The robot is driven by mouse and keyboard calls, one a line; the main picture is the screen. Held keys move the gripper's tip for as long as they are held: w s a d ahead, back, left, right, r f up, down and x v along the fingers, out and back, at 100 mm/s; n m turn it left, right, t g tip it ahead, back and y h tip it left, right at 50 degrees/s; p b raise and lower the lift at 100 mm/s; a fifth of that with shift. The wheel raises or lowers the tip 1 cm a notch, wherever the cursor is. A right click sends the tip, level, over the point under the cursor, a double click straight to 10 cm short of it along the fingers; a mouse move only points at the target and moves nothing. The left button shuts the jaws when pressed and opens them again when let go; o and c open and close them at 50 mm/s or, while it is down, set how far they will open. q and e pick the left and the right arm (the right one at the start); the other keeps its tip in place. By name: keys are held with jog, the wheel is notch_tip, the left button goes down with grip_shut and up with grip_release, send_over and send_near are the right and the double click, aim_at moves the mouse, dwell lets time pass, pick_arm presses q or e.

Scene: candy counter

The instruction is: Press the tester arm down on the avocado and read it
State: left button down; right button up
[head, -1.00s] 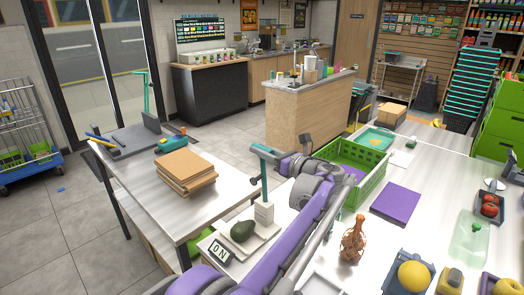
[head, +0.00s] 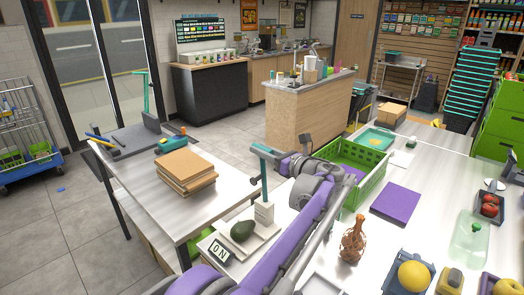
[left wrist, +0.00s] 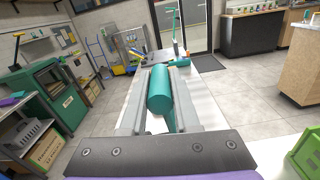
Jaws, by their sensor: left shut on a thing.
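The tester stands on the white counter, with a pale base plate (head: 262,240), a stack of white blocks (head: 264,213) and a teal upright (head: 265,188) topped by a teal arm (head: 262,150). A dark green avocado (head: 243,231) lies on the plate beside the blocks. A small display (head: 219,251) in front appears to show "ON". My left gripper (head: 268,172) is at the tester's upper part, above the avocado. In the left wrist view its fingers are shut on a teal cylinder (left wrist: 160,90), the tester's handle. The avocado is hidden there. My right gripper is not in view.
Brown boards (head: 186,172) lie on the left table.

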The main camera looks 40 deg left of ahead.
pick_arm(q)
jog(key=shift+s+a+f+n, duration=0.15)
jog(key=shift+s+n, duration=0.35)
jog(key=shift+s, duration=0.4)
jog(key=s+a+f+n+b, duration=0.1)
jog(key=s+f+n+b, duration=0.3)
jog(key=s+f+n, duration=0.7)
jog(key=shift+s+f+b, duration=0.3)
jog(key=shift+s+f, duration=0.85)
jog(key=shift+s, duration=1.15)
jog(key=shift+a, duration=0.1)
jog(key=c, duration=0.7)
grip_release()
jog(key=shift+o, duration=0.2)
